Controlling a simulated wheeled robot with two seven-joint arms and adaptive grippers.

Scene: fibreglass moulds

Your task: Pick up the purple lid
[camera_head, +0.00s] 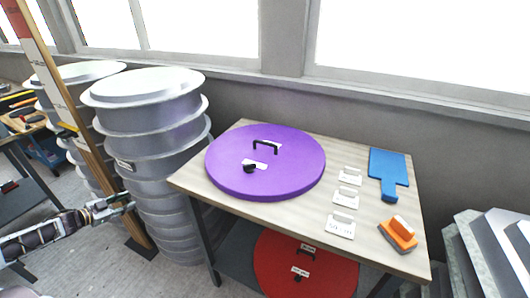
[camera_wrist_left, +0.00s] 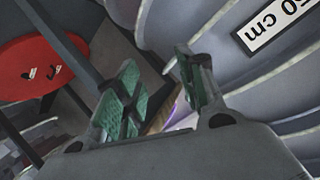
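The purple lid (camera_head: 290,165) is a large round disc lying flat on the wooden table (camera_head: 388,222). It has a black bar handle (camera_head: 265,146) near its middle, with a black knob (camera_head: 249,167) and a white label beside it. My left gripper (camera_head: 128,204) is left of the table, in front of the stacked grey moulds, apart from the lid. In the left wrist view its two green-padded fingers (camera_wrist_left: 160,85) are spread with nothing held between them. A small purplish strip shows low between the fingers there, mostly hidden. My right gripper is not in view.
Stacked grey moulds (camera_head: 160,150) stand close left of the table. A red lid (camera_head: 290,272) lies on the lower shelf; it also shows in the left wrist view (camera_wrist_left: 30,58). A blue paddle (camera_head: 388,170), orange block (camera_head: 398,235) and several white labels lie right of the purple lid.

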